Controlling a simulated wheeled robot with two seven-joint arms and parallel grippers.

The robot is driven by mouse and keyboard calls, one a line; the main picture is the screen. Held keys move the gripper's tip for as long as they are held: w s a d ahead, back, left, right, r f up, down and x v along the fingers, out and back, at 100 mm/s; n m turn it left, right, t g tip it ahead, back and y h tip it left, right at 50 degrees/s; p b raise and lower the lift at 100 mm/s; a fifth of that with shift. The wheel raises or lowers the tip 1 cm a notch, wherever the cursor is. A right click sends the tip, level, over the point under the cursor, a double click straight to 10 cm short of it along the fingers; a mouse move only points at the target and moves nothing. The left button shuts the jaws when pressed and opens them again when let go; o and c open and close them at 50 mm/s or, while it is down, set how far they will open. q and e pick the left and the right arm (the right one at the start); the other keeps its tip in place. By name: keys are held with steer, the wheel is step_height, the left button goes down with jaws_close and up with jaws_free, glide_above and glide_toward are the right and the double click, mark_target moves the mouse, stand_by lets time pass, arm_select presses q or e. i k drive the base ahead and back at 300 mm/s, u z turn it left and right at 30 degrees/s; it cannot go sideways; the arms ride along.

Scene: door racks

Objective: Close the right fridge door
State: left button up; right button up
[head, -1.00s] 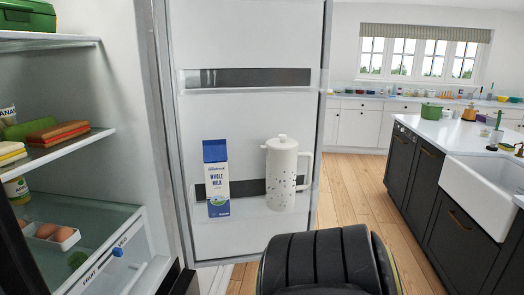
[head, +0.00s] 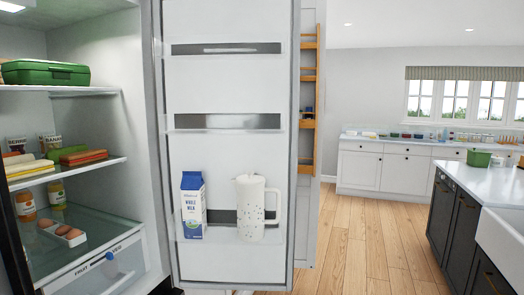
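The right fridge door (head: 225,85) stands open in the middle of the head view, with its inner side facing me. Its lower door shelf holds a blue and white milk carton (head: 193,206) and a white speckled pitcher (head: 251,210). The open fridge interior (head: 95,125) is to the left of the door. Neither of my grippers shows in the head view.
Fridge shelves hold a green box (head: 45,73), jars and eggs (head: 64,233). Right of the door is a wooden rack (head: 308,100). Wooden floor (head: 375,245) is clear between the door and the dark island (head: 453,215) with a white sink.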

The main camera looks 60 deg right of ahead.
mark_target(227, 73)
steer(key=z, duration=2.95)
steer(key=i, duration=3.95)
steer(key=u, duration=4.25)
steer(key=i, duration=1)
steer(key=u, duration=0.05)
